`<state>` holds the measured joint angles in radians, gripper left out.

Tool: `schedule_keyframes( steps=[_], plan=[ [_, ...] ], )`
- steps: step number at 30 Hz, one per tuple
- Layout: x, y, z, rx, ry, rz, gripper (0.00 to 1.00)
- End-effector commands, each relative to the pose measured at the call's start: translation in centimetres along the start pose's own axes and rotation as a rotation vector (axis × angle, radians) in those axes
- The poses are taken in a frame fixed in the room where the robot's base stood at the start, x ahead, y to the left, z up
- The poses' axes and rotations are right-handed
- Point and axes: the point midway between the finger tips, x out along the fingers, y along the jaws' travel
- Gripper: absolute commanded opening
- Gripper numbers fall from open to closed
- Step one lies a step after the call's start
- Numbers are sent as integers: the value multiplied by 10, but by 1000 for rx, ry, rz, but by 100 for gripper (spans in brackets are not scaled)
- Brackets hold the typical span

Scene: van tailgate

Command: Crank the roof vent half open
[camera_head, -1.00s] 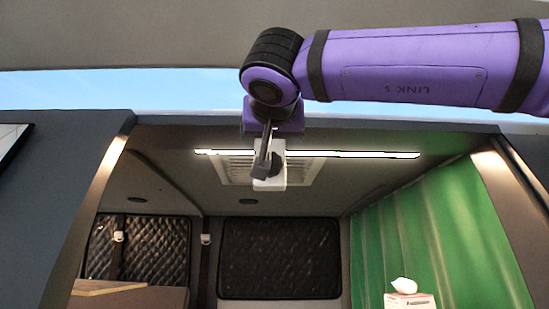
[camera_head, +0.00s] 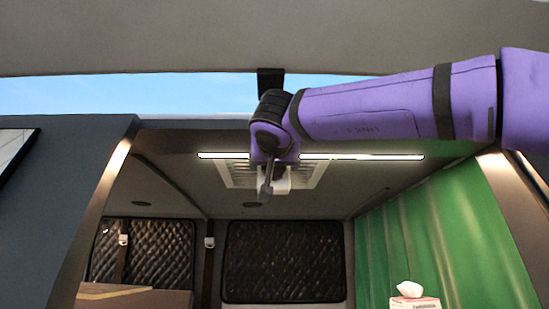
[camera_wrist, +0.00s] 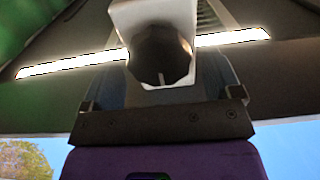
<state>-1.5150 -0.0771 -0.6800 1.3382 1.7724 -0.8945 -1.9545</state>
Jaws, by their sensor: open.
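The roof vent (camera_head: 310,172) is a pale slatted grille in the van ceiling, partly hidden by my arm. A white housing (camera_head: 283,185) hangs in front of it, mostly covered by my gripper in the head view. In the wrist view the white housing (camera_wrist: 140,15) carries a dark faceted knob (camera_wrist: 160,57) with a small pale mark pointing down toward my gripper's base. My gripper (camera_wrist: 165,82) is open, with a finger to each side of the knob; contact cannot be told. In the head view my gripper (camera_head: 266,186) is seen nearly edge-on below the ceiling.
A lit strip (camera_head: 365,157) runs across the ceiling beside the vent. A green curtain (camera_head: 425,235) hangs at the right. A tissue box (camera_head: 413,303) stands low at the right. The tailgate opening's frame (camera_head: 95,215) borders the left. The space below my gripper is clear.

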Motion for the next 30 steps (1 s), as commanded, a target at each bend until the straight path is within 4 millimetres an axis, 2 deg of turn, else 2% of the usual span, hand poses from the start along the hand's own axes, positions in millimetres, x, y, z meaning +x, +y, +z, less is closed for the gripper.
schedule_keyframes(
  steps=[4,10,11,20,30],
  plan=[
    [0,0,0,0,0,0,84],
    [0,0,0,0,0,0,38],
    [0,0,0,0,0,0,37],
    [0,1,0,30,0,2,37],
    [1,3,0,230,1,5,37]
  ],
)
